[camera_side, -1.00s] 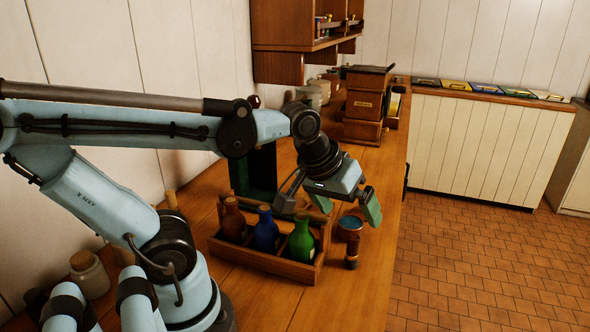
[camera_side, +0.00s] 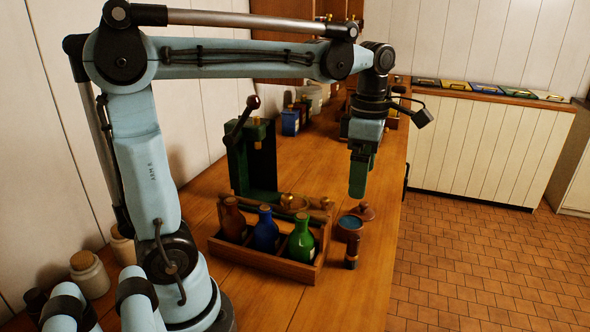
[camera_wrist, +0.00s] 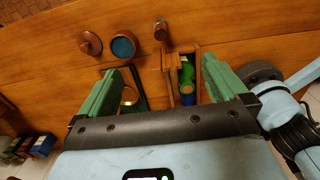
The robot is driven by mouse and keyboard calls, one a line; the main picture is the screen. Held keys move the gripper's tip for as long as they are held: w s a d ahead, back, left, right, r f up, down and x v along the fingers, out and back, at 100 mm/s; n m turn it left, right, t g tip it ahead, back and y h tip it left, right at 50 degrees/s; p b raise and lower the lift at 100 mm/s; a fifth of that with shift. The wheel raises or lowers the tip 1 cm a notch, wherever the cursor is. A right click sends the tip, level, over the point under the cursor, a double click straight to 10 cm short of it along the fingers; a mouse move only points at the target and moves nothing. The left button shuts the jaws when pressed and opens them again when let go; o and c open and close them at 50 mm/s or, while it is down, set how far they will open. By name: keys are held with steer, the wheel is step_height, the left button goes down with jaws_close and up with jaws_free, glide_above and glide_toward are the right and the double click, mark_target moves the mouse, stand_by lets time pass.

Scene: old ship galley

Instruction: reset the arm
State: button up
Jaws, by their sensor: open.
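My gripper (camera_side: 360,175) points straight down above the wooden counter, over the area behind the small open pot, and holds nothing. In the wrist view its two green fingers (camera_wrist: 156,92) are wide apart. Between and below them show part of a wooden bottle crate (camera_wrist: 195,60) and a brass piece. The side view shows my forearm held level above the counter, with the gripper hanging from its end.
The wooden crate (camera_side: 262,262) holds a brown, a blue and a green bottle. A green stand with a lever (camera_side: 252,165) rises behind it. A blue-filled pot (camera_side: 350,225), its lid (camera_side: 364,211) and a small dark bottle (camera_side: 352,252) stand near the counter's right edge.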

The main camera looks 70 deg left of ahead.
step_height(320, 180, down, 10)
steer(key=shift+r, duration=0.1)
stand_by(0.4)
steer(key=shift+r, duration=0.1)
stand_by(0.6)
